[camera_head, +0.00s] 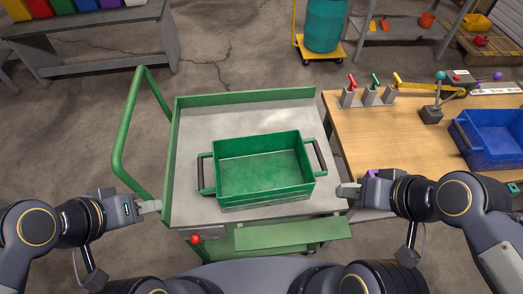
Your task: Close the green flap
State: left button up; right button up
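The green flap (292,233) hangs folded outward and down along the near edge of the cart. The cart (190,208) has a grey top and raised green rims on its left and far sides; the near side is open. A red-knobbed lever (196,238) sits at the near left corner, left of the flap. My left gripper (152,207) is beside the cart's near left corner, apart from the flap. My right gripper (346,190) is by the cart's near right corner, above and right of the flap. Both look empty; their finger gaps are unclear.
A green crate (264,202) with dark handles stands on the cart. A green push handle (122,130) rises at left. A wooden workbench (375,140) at right bears levers (370,93) and a blue bin (490,140). A teal drum (324,25) stands at the back.

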aim_at(280, 234)
jog(key=j+z, duration=0.1)
jog(key=j, duration=0.4)
jog(key=k+j+z, duration=0.1)
jog(key=j, duration=0.45)
jog(key=k+j+z, duration=0.15)
jog(key=j, duration=0.35)
jog(key=j+z, duration=0.1)
jog(key=j, duration=0.4)
jog(key=k+l+z, duration=0.1)
jog(key=z, duration=0.35)
jog(key=k+l+z, duration=0.1)
jog(key=z, duration=0.3)
jog(key=l+z, duration=0.2)
jog(key=z, duration=0.25)
